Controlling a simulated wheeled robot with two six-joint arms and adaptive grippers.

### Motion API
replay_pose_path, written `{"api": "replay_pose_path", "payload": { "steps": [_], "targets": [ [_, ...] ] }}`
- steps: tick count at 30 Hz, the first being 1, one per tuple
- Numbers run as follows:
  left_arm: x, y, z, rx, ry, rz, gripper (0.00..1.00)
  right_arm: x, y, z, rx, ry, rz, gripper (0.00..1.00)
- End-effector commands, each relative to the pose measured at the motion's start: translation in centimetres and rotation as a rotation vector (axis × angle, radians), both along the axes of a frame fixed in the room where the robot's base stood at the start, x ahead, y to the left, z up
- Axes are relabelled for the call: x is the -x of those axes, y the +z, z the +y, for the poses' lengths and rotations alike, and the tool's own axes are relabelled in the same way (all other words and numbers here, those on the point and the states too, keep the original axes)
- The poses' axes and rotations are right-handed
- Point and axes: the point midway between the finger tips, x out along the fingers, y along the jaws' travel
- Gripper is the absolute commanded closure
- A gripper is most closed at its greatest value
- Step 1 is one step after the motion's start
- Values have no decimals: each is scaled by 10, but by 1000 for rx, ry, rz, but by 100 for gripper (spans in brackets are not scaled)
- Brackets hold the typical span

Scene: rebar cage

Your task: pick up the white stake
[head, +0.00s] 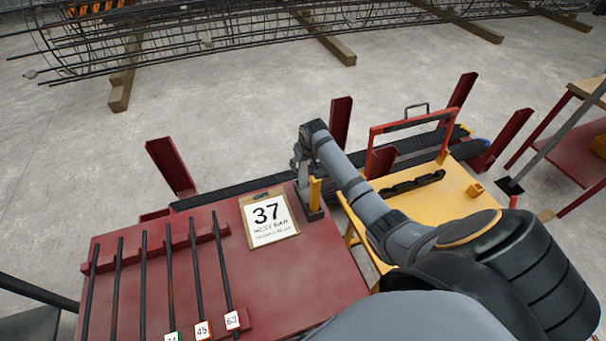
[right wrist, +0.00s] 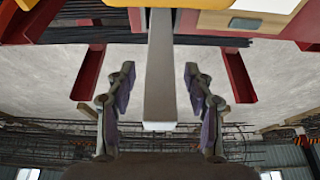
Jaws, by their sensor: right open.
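The white stake (right wrist: 160,75) shows in the right wrist view as a plain pale bar. It runs down from the top edge and its squared end lies between my fingers. My right gripper (right wrist: 158,82) is open, with one finger on each side of the stake and a visible gap on both sides. In the head view my right gripper (head: 299,160) is at the far right corner of the red table, beside a short yellow post (head: 315,191). The stake is hard to make out there, partly hidden by the gripper. My left gripper is not in view.
The red table (head: 330,270) carries a clipboard marked 37 (head: 269,217) and several dark bars (head: 143,290) in a notched rack. A yellow stand (head: 440,200) is to the right, under my arm. Red posts (head: 171,166) stand behind; a rebar cage (head: 200,38) lies farther back.

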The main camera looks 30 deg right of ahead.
Motion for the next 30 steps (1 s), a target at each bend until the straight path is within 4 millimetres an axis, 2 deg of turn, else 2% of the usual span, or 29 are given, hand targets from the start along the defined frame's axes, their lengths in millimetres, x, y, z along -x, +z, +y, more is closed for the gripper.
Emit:
{"api": "replay_pose_path", "payload": {
  "steps": [1, 2, 12, 26, 30],
  "targets": [
    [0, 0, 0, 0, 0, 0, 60, 0, 0, 0, 0, 0, 0, 49],
    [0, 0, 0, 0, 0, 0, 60, 0, 0, 0, 0, 0, 0, 53],
    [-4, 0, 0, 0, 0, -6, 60, 0, 0, 0, 0, 0, 0, 99],
    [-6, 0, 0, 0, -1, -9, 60, 0, 1, 0, 0, 0, -2, 100],
    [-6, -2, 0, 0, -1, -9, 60, -2, 11, 0, 1, 0, -6, 100]
  ]
}}
